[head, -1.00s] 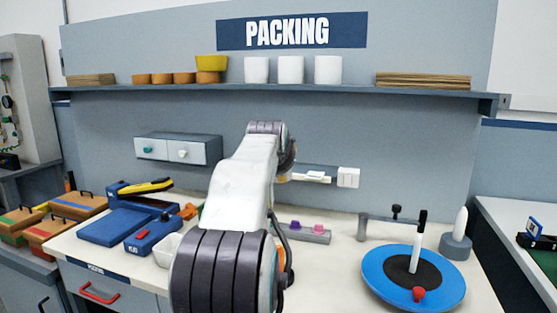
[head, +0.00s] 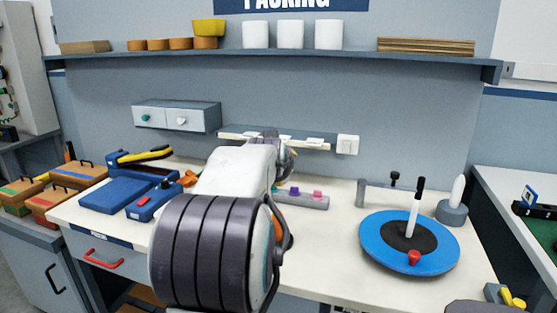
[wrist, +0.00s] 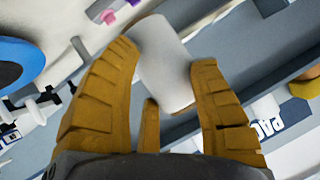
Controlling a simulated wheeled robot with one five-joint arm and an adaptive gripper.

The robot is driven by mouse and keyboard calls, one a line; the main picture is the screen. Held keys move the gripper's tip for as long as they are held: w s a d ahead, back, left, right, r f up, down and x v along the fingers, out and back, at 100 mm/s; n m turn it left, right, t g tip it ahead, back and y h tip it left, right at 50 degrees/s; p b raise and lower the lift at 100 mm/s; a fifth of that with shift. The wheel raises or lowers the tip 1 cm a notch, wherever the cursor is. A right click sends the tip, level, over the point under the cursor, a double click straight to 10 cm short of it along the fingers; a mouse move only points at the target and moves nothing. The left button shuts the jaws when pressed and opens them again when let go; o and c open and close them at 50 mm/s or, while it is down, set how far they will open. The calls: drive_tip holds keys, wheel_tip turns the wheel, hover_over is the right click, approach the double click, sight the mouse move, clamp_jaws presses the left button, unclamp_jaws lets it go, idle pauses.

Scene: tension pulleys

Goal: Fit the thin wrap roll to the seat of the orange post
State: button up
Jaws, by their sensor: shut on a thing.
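In the wrist view my gripper (wrist: 165,58) has its yellow-brown fingers closed around a white roll (wrist: 163,62), which I take to be the thin wrap roll. The roll is tilted, with a brown edge showing at its lower end. In the head view the fingers and the held roll are hidden behind my arm. I cannot clearly make out the orange post or its seat. A small orange piece (head: 188,179) lies left of my arm, but I cannot tell what it is.
A blue turntable (head: 440,255) with a black-tipped white rod stands at right, beside a grey post (head: 361,193) and a white cone (head: 457,190). A grey block (head: 312,202) bears purple and pink pieces. White rolls (head: 290,35) stand on the upper shelf (head: 130,60).

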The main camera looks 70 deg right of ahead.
wheel_tip(320, 180, down, 6)
drive_tip(key=b, duration=0.3)
drive_tip(key=shift+f, duration=0.25)
idle(0.5)
drive_tip(key=shift+a+f+b, duration=0.2)
drive_tip(key=shift+b, duration=0.9)
idle(1.5)
drive_tip(key=shift+f+b, duration=0.3)
drive_tip(key=shift+b, duration=0.05)
drive_tip(key=shift+f+b, duration=1.1)
drive_tip(key=shift+b, duration=0.05)
drive_tip(key=shift+f+b, duration=0.4)
drive_tip(key=shift+b, duration=0.1)
idle(0.6)
drive_tip(key=shift+f+b, duration=1.2)
